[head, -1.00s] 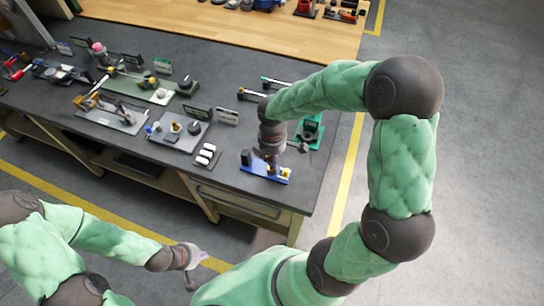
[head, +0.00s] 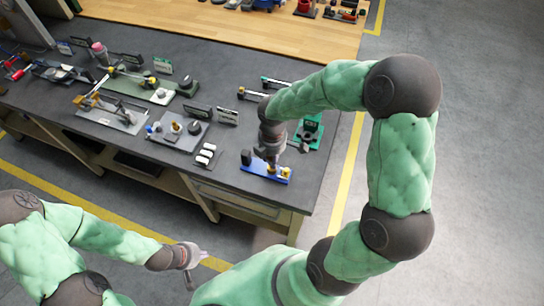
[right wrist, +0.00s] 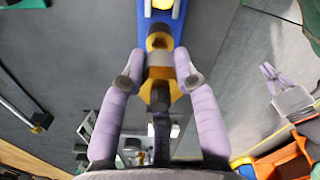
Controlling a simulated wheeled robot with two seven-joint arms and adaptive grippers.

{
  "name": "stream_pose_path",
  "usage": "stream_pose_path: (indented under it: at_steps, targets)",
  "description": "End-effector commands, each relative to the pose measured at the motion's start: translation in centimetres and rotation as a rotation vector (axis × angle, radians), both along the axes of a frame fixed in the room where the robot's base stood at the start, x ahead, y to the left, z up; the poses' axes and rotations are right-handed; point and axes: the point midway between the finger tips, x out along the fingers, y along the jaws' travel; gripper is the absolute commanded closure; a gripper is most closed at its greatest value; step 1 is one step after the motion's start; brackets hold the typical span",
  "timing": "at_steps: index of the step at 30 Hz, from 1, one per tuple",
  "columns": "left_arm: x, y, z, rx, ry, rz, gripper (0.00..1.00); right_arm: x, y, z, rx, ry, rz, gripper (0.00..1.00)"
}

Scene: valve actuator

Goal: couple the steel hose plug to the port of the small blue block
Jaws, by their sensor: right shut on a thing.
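The small blue block (head: 252,168) lies on the dark bench near its front right corner. In the right wrist view the blue block (right wrist: 174,30) is at the top, with its brass port (right wrist: 157,42) facing my gripper. My right gripper (right wrist: 158,72) is shut on the steel hose plug (right wrist: 160,60), which has a steel collar, a brass body and a dark hose end behind. The plug's collar is in line with the port and appears to meet it; whether it is seated I cannot tell. My left gripper (head: 198,268) is open and empty, in front of the bench.
A green device (head: 310,130) stands just behind the blue block to the right. A small plate with white pieces (head: 206,156) and a grey fixture plate (head: 177,140) lie to the left. The bench's right edge is close by.

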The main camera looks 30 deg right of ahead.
Motion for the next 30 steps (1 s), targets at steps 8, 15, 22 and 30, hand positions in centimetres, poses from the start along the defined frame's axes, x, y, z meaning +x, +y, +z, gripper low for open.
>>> stream_pose_path:
  at_steps: [8, 15, 22, 30]
  targets:
    - [0.0, 0.0, -0.4, 0.000, 0.000, 0.000, 1.00, 0.0, 0.0, -0.6, 0.000, 0.000, 0.000, 1.00]
    - [0.0, 0.0, -0.7, 0.000, 0.000, 0.000, 1.00, 0.0, 0.0, -1.1, 0.000, 0.000, 0.000, 1.00]
    - [0.0, 0.0, -1.1, 0.000, 0.000, 0.000, 1.00, 0.0, 0.0, -1.6, 0.000, 0.000, 0.000, 1.00]
    - [0.0, 0.0, -1.4, 0.000, 0.000, 0.000, 1.00, 0.0, 0.0, -2.2, 0.000, 0.000, 0.000, 1.00]
